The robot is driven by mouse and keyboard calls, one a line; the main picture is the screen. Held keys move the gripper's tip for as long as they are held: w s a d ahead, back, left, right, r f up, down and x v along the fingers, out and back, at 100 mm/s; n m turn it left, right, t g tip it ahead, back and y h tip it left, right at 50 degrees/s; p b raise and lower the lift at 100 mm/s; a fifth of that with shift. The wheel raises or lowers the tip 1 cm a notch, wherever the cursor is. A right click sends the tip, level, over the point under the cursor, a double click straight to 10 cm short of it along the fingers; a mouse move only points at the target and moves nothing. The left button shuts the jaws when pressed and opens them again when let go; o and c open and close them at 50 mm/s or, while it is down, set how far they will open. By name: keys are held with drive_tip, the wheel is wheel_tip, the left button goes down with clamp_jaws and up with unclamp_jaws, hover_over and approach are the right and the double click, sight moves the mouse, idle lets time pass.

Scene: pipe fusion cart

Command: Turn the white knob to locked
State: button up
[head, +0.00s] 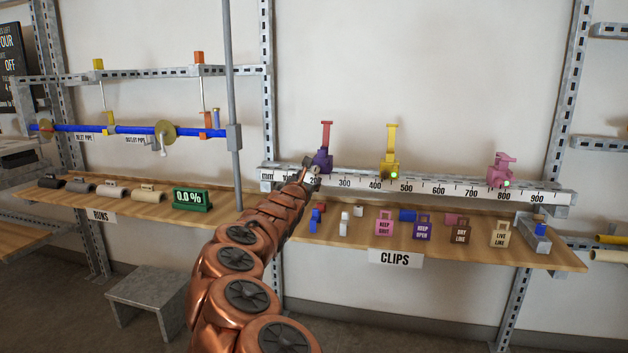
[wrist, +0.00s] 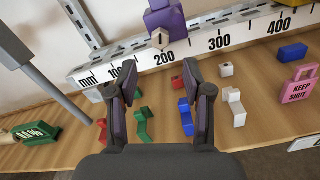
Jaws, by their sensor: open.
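A small pale, off-white knob (wrist: 158,38) with a pointed outline sits on the front of the purple clamp (wrist: 172,16), just above the ruler rail, in the wrist view. In the head view the purple clamp (head: 322,158) stands on the rail near the 200 mark, and my gripper covers its knob. My gripper (wrist: 158,90) is open and empty, its two dark fingers apart. The knob lies beyond the fingertips, roughly centred between them and not touched. In the head view my gripper (head: 310,168) is in front of the purple clamp.
The ruler rail (head: 440,184) also carries a yellow clamp (head: 390,165) and a pink clamp (head: 500,172), each with a green spot. Small coloured blocks and tags lie on the wooden shelf (head: 340,240) below. A grey post (head: 233,100) stands left of my arm.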

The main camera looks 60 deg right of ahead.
sight(315, 172)
drive_tip(key=p+x, duration=0.1)
drive_tip(key=x, duration=0.1)
drive_tip(key=shift+w+d, duration=0.1)
drive_tip(key=shift+d, duration=0.25)
drive_tip(key=shift+p+x, duration=0.85)
drive_tip(key=shift+x, duration=1)
drive_tip(key=shift+w+d+f, duration=0.1)
drive_tip(key=shift+w+d, duration=0.15)
drive_tip(key=shift+d, duration=0.4)
clamp_jaws()
